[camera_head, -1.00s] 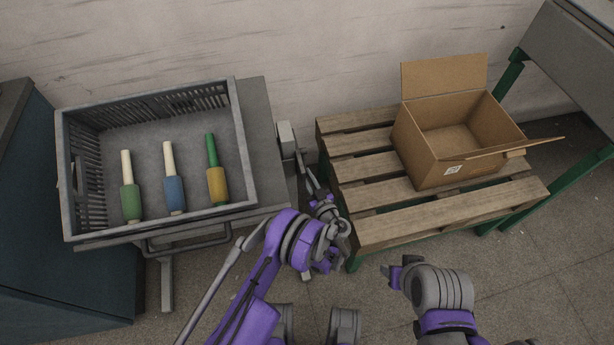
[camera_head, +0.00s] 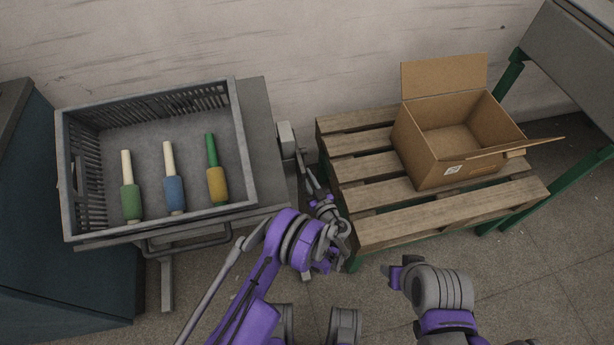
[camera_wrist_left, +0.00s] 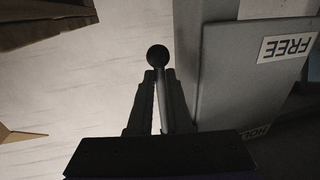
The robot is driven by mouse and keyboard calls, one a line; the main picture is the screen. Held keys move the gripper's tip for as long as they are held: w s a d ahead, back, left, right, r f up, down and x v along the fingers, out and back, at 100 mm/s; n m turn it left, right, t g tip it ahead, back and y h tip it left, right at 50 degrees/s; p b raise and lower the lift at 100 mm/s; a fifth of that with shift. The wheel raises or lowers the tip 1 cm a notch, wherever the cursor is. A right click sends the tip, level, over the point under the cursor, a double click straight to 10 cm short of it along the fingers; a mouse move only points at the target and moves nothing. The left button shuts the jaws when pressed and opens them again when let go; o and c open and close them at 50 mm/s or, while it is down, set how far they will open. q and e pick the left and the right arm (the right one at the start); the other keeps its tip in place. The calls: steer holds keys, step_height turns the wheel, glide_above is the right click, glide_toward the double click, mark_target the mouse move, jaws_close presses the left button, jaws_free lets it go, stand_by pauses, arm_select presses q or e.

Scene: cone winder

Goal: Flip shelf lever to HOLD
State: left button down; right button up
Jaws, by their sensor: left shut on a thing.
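The shelf lever (camera_wrist_left: 158,56) shows in the left wrist view as a thin rod with a round black knob. My left gripper (camera_wrist_left: 160,78) is shut on its rod, with the knob just past the fingertips. Beside it is a grey plate (camera_wrist_left: 225,85) with an upside-down FREE label (camera_wrist_left: 287,47) and a partly hidden HOLD label (camera_wrist_left: 255,131). In the head view my left gripper (camera_head: 303,163) reaches a small grey box (camera_head: 286,137) at the rack's right side; the lever is too small to tell there. My right gripper (camera_head: 393,276) is low, away from everything; its jaw opening is unclear.
A grey crate (camera_head: 248,165) with green, blue and yellow cones stands on the rack at left. An open cardboard box (camera_head: 425,160) sits on a wooden pallet (camera_head: 400,232) at right. My left arm occupies the gap between rack and pallet.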

arm_select(q)
steer(key=shift+s, duration=0.15)
stand_by(0.5)
steer(key=s+d+r+m+g+h+p, duration=0.1)
steer(key=s+d+r+g+h+p, duration=0.1)
steer(key=s+g, duration=0.3)
steer(key=shift+s+r+g+h+p, duration=0.35)
steer(key=shift+r+g+h+p, duration=0.2)
steer(key=shift+r+g, duration=0.2)
